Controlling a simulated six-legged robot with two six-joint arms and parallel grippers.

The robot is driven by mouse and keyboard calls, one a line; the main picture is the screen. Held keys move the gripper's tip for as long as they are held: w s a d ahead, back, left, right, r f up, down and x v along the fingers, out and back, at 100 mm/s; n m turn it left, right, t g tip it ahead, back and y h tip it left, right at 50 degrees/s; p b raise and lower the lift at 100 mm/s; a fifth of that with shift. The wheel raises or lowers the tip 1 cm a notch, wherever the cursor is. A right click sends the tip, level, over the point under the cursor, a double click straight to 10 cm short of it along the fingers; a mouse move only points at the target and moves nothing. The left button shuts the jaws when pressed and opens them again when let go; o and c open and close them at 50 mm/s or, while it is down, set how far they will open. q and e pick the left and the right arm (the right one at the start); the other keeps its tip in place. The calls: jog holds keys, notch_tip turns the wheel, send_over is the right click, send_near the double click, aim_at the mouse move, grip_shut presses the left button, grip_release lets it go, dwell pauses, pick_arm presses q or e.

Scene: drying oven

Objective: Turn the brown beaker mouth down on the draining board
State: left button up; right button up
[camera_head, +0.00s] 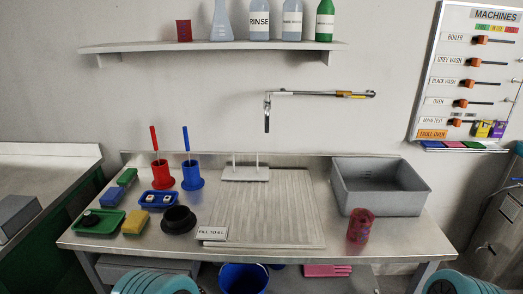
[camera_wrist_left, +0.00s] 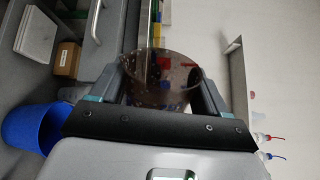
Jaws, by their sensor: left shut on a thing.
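My left gripper (camera_wrist_left: 161,82) shows in the left wrist view, its two fingers on either side of a see-through brown beaker (camera_wrist_left: 160,96). It is shut on the beaker; the beaker's tilt in the room is hard to tell. In the head view neither the left gripper nor this beaker shows. The ridged draining board (camera_head: 283,205) lies bare in the middle of the bench, below the tap (camera_head: 267,112). My right gripper is in neither view.
A speckled red cup (camera_head: 360,226) stands right of the board, before a grey basin (camera_head: 382,190). Left of it are a black dish (camera_head: 178,220), red and blue holders (camera_head: 162,176), sponges and a green tray (camera_head: 97,223). A small label plate (camera_head: 212,233) sits at the board's front left.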

pick_arm(q)
jog(key=shift+s+d+r+n+g+y+p, duration=0.1)
jog(key=shift+s+r+n+g+y+p, duration=0.25)
jog(key=shift+s+r+p, duration=0.45)
jog(key=shift+s+f, duration=0.1)
jog(key=shift+f, duration=0.1)
